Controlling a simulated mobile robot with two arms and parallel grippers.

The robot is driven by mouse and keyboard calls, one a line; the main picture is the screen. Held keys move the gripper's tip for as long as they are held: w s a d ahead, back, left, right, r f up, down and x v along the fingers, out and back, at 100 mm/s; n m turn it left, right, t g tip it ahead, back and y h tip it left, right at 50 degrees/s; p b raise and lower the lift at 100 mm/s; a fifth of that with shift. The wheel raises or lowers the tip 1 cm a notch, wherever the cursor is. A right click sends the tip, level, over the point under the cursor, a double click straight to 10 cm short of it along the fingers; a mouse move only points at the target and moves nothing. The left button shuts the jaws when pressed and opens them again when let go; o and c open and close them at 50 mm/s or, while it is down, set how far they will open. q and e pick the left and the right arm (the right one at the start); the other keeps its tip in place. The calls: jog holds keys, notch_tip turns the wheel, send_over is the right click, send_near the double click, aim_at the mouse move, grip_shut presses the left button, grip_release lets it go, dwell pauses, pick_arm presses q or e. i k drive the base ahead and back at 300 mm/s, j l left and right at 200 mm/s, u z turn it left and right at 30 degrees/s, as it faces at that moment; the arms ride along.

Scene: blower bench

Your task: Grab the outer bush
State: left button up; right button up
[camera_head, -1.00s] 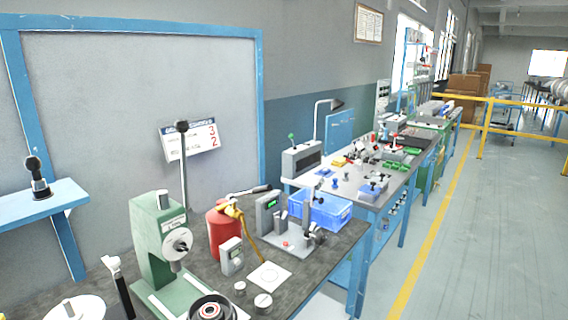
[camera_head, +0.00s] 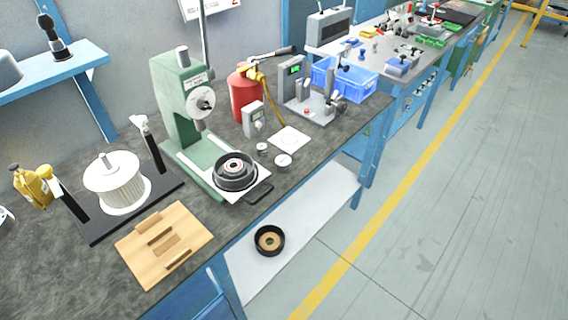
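I cannot tell for certain which part is the outer bush. Two small metal cylinders, one at the back (camera_head: 262,148) and one nearer the front (camera_head: 283,160), stand on the dark bench beside a white square pad (camera_head: 290,139). A black round housing (camera_head: 236,181) with a ringed centre sits on the base of the green press (camera_head: 178,105). A black ring with a tan inside (camera_head: 269,240) lies on the white lower shelf (camera_head: 300,225). Neither of my grippers is in view.
A white ribbed rotor (camera_head: 118,190) stands on a black stand at the left, behind a wooden block board (camera_head: 163,243). A red canister (camera_head: 245,95), a grey meter (camera_head: 253,118), a gauge stand (camera_head: 310,108) and a blue crate (camera_head: 345,82) stand behind. The floor at right is clear.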

aim_at(283, 162)
jog(key=u, duration=0.4)
jog(key=i+l+u, duration=0.15)
jog(key=u, duration=0.3)
jog(key=l+u, duration=0.5)
jog(key=i+l+u, duration=0.1)
jog(key=l+u, duration=0.15)
jog(key=u, duration=0.2)
jog(key=l+u, duration=0.3)
jog(key=u, duration=0.2)
